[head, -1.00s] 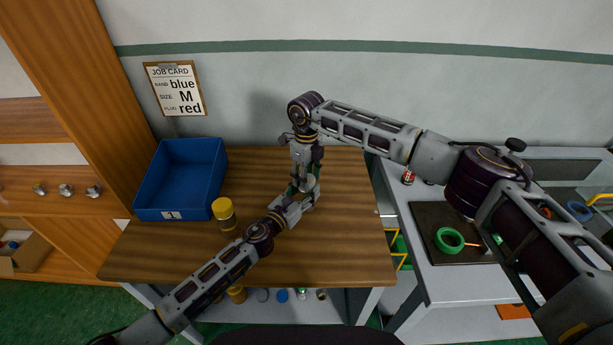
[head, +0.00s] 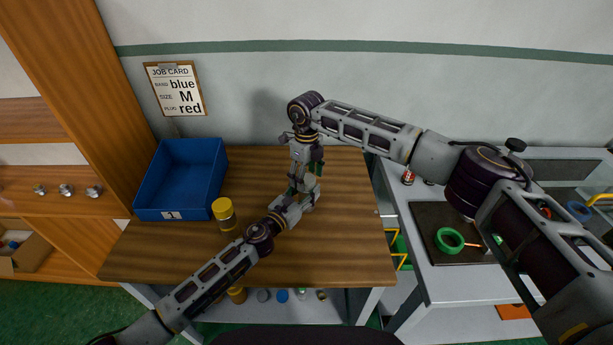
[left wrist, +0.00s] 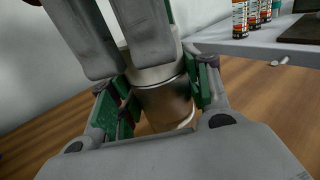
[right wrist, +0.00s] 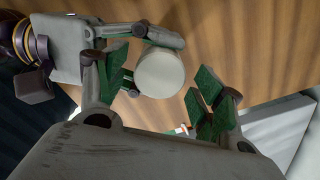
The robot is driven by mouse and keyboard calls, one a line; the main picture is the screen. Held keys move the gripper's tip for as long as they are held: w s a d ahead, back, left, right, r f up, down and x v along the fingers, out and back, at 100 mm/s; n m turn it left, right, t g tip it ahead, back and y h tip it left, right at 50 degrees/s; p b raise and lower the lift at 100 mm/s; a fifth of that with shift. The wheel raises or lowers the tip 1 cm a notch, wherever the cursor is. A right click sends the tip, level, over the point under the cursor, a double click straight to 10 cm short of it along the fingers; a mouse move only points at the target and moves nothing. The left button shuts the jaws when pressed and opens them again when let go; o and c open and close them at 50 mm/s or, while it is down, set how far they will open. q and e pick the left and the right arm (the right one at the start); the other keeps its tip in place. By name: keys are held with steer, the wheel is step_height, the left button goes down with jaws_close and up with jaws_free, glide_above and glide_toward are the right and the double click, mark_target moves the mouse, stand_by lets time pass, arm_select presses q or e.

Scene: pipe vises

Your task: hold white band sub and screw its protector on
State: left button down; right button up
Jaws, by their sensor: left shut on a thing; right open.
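My left gripper (left wrist: 158,90) is shut on the sub (left wrist: 165,100), a brownish metal cylinder with a paler upper part and a thin white band low on it. In the head view my left gripper (head: 298,204) holds it above the wooden bench. My right gripper (right wrist: 162,82) is open, pointing down from above, its green pads on either side of a pale round end (right wrist: 160,73). The pads look apart from it. I cannot tell whether that end is the protector or the sub's own top. In the head view my right gripper (head: 304,180) largely hides the sub.
A grey side table (head: 460,290) at right bears a green ring (head: 449,240) on a dark mat. The bench's front right is clear.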

steer(key=shift+r, duration=2.2)
steer(key=shift+o, duration=0.6)
steer(key=shift+r, duration=0.1)
step_height(320, 180, up, 7)
steer(key=n, duration=0.9)
steer(key=shift+d, duration=0.25)
steer(key=shift+f, duration=0.2)
